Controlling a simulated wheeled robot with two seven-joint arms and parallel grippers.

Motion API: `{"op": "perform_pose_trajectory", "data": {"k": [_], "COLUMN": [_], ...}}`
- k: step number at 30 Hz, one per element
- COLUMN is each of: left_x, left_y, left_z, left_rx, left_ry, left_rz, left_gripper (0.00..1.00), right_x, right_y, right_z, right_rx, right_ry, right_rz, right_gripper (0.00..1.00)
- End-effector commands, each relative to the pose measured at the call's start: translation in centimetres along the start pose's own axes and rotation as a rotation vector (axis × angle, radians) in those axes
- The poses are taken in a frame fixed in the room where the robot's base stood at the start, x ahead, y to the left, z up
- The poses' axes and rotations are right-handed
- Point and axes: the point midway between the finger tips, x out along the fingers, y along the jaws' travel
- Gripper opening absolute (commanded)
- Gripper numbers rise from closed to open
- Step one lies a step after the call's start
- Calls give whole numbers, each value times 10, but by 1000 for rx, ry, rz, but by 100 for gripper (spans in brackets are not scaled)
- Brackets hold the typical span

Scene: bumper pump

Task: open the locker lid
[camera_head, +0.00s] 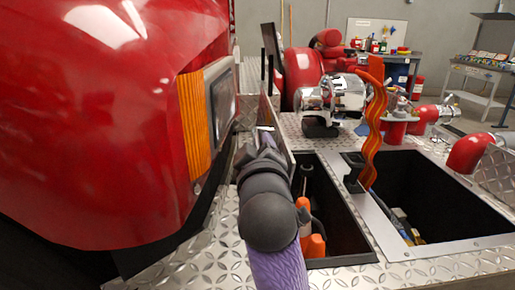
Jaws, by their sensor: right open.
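The bumper deck (180,270) of silver tread plate has two dark locker wells. The narrow left well (345,235) is uncovered and holds orange-handled tools (312,240). The wider right well (425,175) is also uncovered, with some small yellowish items low inside. A thin panel (278,125) stands upright along the left edge of the left well; it looks like a raised lid, partly hidden by my arm. My right gripper (262,150) is beside this panel, on the truck side, open; its fingertips are partly hidden, and I cannot tell whether they touch the panel. My left gripper is out of view.
The red truck body (100,120) with an orange lamp (194,120) crowds the left side. A wavy orange strap (376,125) rises by the divider. Chrome fittings (330,95) and a red pipe elbow (468,152) stand behind and right. Workbenches are farther back.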

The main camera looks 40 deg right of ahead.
Motion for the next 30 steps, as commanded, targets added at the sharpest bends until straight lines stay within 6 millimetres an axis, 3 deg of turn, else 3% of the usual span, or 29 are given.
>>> {"op": "perform_pose_trajectory", "data": {"k": [1, 9, 30], "left_x": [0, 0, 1], "left_y": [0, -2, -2], "left_z": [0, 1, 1], "left_rx": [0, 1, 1], "left_ry": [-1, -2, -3], "left_rz": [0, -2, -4], "left_gripper": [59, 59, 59], "right_x": [0, 0, 1], "right_y": [0, -1, -6], "right_z": [0, 0, 3], "right_rx": [0, 0, -2], "right_ry": [0, -1, -8], "right_rz": [0, -2, -16], "right_gripper": [54, 0, 0]}}
